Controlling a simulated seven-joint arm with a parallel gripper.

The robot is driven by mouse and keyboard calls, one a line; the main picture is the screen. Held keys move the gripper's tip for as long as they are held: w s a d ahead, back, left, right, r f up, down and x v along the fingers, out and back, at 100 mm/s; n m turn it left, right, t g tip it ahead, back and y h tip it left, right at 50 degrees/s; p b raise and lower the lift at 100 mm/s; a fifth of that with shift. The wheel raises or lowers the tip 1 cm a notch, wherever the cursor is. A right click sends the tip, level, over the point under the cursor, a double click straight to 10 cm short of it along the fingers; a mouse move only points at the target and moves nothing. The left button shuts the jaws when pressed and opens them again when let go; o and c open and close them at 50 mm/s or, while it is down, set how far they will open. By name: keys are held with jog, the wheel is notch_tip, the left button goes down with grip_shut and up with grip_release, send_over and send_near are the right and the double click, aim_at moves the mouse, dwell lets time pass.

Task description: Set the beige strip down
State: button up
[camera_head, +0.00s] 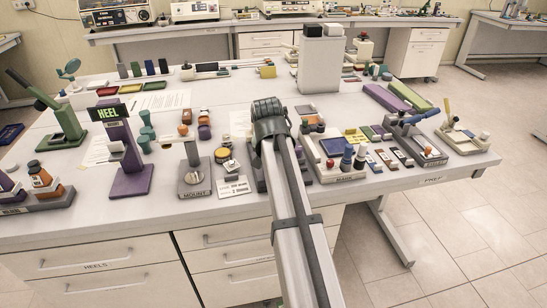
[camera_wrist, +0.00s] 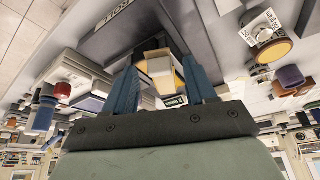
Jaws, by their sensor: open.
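My gripper (camera_wrist: 159,64) is open in the wrist view, with its two blue fingers spread apart. A pale beige piece (camera_wrist: 156,54) with a white face and yellow parts near it shows between and beyond the fingertips. I cannot tell whether it is the beige strip, or whether it touches either finger. A dark green label with white lettering (camera_wrist: 174,101) lies close to the right finger. In the head view my arm runs up the middle and hides the gripper and the bench just behind it. I cannot pick out the beige strip there with certainty.
The white bench (camera_head: 75,228) is crowded. A purple HEEL stand (camera_head: 130,182), a MOUNT stand (camera_head: 194,178) and a yellow-topped puck (camera_head: 222,155) stand left of my arm. A grey tray with bottles (camera_head: 335,175) is close on the right. A tall grey box (camera_head: 320,65) stands behind.

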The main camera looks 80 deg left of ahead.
jog(key=v, duration=1.1)
jog(key=shift+r, duration=0.35)
jog(key=shift+d, duration=0.15)
